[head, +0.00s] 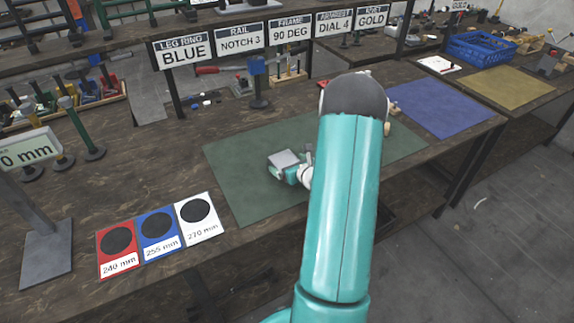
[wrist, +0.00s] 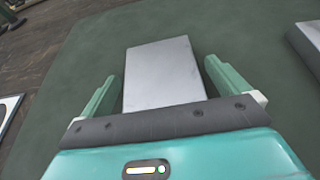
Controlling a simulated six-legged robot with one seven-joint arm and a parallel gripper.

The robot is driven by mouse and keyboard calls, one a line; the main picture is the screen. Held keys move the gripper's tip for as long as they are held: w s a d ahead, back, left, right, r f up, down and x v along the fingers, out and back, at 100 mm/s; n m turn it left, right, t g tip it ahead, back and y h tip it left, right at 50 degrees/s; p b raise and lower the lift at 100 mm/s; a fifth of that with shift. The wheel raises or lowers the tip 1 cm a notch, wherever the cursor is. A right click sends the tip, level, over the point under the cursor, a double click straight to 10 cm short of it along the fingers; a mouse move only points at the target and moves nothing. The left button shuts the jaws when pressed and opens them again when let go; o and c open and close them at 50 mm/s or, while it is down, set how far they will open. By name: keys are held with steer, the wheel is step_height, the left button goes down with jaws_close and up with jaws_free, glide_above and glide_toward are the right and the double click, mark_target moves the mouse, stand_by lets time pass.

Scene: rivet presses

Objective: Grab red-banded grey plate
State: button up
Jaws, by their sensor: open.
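A flat grey plate (wrist: 163,75) lies between the two pale green fingers of my gripper (wrist: 161,72) in the wrist view. The fingers are apart, with a gap on each side of the plate. No red band shows on its visible face; its near end is hidden behind my gripper body. In the head view the plate (head: 284,157) shows at my gripper (head: 290,172), over the green mat (head: 240,160). A second grey piece (wrist: 308,42) is cut off at the right edge of the wrist view; I cannot tell if it has a band.
Red (head: 117,247), blue (head: 158,231) and white (head: 199,216) cards marked 240, 255 and 270 mm lie at the front left. A blue mat (head: 440,105) lies right of my arm. Signs (head: 184,52) and a blue-topped post (head: 258,80) stand behind. My arm hides part of the green mat.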

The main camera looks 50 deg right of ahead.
steer(key=c, duration=1.3)
steer(key=shift+r, duration=0.1)
steer(key=shift+c, duration=0.3)
steer(key=shift+r, duration=0.1)
